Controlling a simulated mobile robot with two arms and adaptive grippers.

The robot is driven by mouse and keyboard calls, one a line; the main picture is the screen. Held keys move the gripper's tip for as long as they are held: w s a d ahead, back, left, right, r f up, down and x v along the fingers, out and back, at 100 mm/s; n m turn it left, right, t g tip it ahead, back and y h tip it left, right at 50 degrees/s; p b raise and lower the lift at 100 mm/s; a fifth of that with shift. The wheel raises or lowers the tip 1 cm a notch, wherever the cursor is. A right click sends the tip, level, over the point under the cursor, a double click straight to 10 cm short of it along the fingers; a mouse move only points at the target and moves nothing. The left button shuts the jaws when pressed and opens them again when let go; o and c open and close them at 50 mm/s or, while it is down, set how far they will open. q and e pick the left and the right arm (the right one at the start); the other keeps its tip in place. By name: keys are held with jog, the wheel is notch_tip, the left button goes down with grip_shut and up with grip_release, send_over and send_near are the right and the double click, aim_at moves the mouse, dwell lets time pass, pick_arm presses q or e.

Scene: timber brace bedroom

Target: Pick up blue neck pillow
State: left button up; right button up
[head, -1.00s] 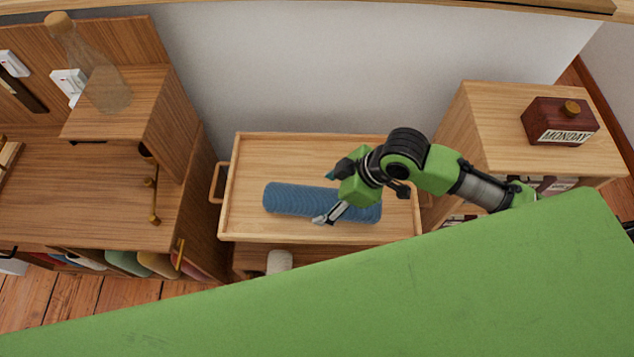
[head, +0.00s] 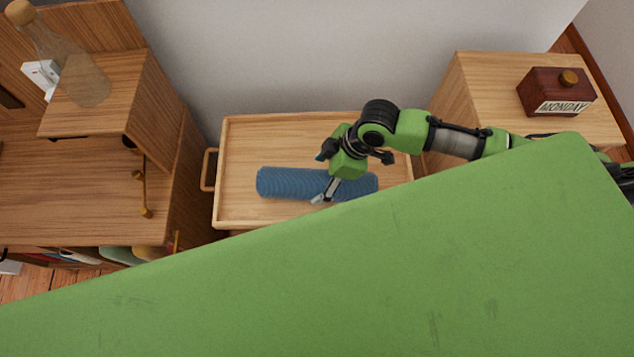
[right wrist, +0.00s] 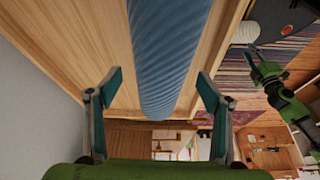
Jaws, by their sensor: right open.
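The blue neck pillow (head: 285,183) is a ribbed roll lying on a wooden tray with raised edges (head: 240,140). My right gripper (head: 320,178) is over the pillow's middle to right part in the head view, its fingers apart and empty. In the right wrist view the pillow (right wrist: 168,50) runs lengthwise between the open fingers of the right gripper (right wrist: 160,88); no grip on it shows. My left arm's end (right wrist: 262,65) appears at the right of the right wrist view, away from the pillow; its jaw state is too small to tell.
A wooden desk (head: 80,190) with a glass bottle (head: 80,75) on its raised shelf stands at left. A wooden cabinet (head: 490,80) with a "MONDAY" block (head: 556,92) stands at right. A white wall (head: 300,60) is behind the tray. My green body covers the foreground.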

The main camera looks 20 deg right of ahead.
jog(key=x, duration=0.4)
jog(key=shift+s+a+f, duration=0.1)
jog(key=shift+a+f, duration=0.05)
jog(key=shift+f, duration=0.25)
jog(key=c, duration=1.2)
jog(key=shift+r, duration=0.1)
